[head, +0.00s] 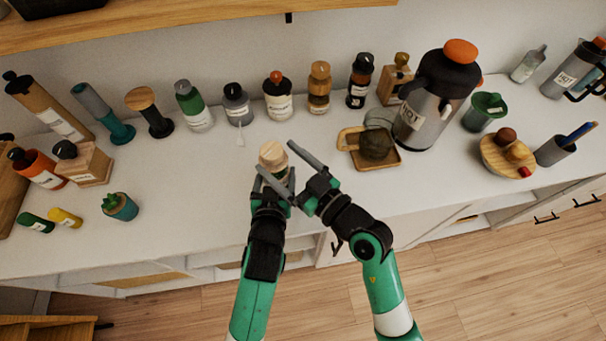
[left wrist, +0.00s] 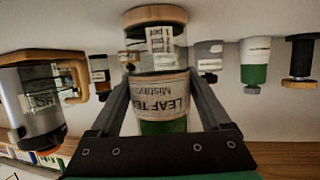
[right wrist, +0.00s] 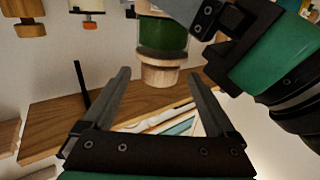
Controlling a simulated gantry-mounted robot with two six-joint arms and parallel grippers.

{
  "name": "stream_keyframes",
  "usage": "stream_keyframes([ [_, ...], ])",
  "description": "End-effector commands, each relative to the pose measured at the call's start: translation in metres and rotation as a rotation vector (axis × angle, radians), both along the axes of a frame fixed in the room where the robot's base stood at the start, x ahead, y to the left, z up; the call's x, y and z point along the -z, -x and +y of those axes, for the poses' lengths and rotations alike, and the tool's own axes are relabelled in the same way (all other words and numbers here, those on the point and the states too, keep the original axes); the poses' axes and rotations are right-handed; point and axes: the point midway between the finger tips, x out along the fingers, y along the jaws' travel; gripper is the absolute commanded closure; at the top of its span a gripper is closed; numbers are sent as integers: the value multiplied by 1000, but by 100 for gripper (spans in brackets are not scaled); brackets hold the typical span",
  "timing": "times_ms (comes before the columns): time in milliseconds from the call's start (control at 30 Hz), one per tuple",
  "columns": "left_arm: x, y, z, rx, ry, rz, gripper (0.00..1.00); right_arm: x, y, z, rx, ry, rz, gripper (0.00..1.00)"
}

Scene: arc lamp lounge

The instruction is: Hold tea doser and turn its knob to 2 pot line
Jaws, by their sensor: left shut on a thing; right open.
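The tea doser (head: 272,155) stands off the counter's front in the head view, its pale wooden end up. In the left wrist view the tea doser (left wrist: 160,88) shows a "LEAF TEA" label, a green part and a clear chamber with printed lines; the text is upside down. My left gripper (head: 274,182) is shut around its labelled body. In the right wrist view its ringed wooden knob (right wrist: 160,72) lies between and just beyond the fingertips of my right gripper (head: 305,165), which is open and apart from it. I cannot read the knob's setting.
Several bottles and jars line the wall. A wooden tray (head: 386,162) with a dark pot stands right of the doser, and a grey "HOT" flask (head: 420,118) behind it. A small green-topped pot (head: 120,207) is at left.

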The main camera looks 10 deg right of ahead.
Motion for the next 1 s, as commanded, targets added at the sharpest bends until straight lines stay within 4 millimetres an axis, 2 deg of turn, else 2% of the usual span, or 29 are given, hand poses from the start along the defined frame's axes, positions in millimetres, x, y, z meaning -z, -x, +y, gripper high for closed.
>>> stream_keyframes([
  [200, 0, 0, 0, 0, 0, -1, 100, 1, 46, -32, 4, 0, 2, 8],
  [400, 0, 0, 0, 0, 0, 0, 100, 1, 69, -48, 2, 0, 1, 8],
  [867, 0, 0, 0, 0, 0, 0, 100, 0, 72, -49, -1, 0, 1, 8],
  [1000, 0, 0, 0, 0, 0, 0, 100, 5, 60, -49, -45, 6, 19, 8],
])
